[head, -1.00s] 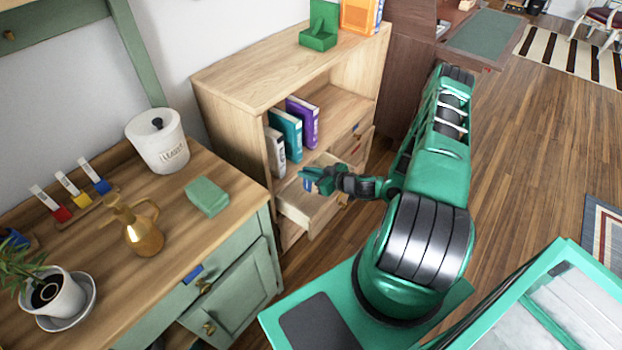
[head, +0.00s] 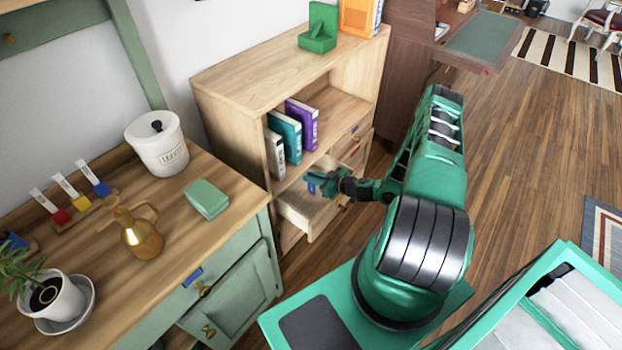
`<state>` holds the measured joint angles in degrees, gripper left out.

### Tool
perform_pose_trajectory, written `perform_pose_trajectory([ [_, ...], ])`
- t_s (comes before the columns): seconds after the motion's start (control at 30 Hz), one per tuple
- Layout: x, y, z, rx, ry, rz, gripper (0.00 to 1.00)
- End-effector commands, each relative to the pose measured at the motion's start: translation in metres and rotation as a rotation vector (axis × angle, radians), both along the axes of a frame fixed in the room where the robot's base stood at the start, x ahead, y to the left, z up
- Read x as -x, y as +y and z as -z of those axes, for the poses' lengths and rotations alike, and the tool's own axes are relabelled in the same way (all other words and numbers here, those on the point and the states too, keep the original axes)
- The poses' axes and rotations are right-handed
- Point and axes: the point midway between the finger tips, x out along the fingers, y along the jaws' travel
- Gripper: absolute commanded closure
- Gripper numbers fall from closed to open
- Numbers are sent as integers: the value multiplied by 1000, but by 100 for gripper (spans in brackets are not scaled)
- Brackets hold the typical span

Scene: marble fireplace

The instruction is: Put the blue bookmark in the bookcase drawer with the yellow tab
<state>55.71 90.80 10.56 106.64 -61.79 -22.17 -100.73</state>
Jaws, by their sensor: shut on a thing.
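The wooden bookcase (head: 235,88) stands against the wall, with drawers under its book shelf. One drawer (head: 312,222) on the left is pulled open. My gripper (head: 313,184) is over this open drawer, shut on the small blue bookmark (head: 311,189), of which only a little shows. I cannot tell whether the bookmark touches the drawer. Another drawer front (head: 354,142) at the right carries a small blue mark. No yellow tab can be made out; my gripper and arm hide part of the drawer fronts.
Grey, teal and purple books (head: 302,124) stand on the shelf just above the drawers. Open wooden floor lies to the right.

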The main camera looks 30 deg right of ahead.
Motion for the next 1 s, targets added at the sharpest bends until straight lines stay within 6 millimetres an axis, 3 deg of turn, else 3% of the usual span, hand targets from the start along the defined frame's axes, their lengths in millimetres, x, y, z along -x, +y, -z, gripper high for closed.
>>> perform_pose_trajectory([
  [0.17,0,0,1,0,0,0,100],
  [0.2,0,0,2,0,0,0,84],
  [0.27,0,0,1,0,0,0,70],
  [0.3,0,0,1,0,0,0,68],
  [0.67,3,-1,-1,-1,1,0,68],
  [1.0,53,-20,-24,-2,2,3,68],
])
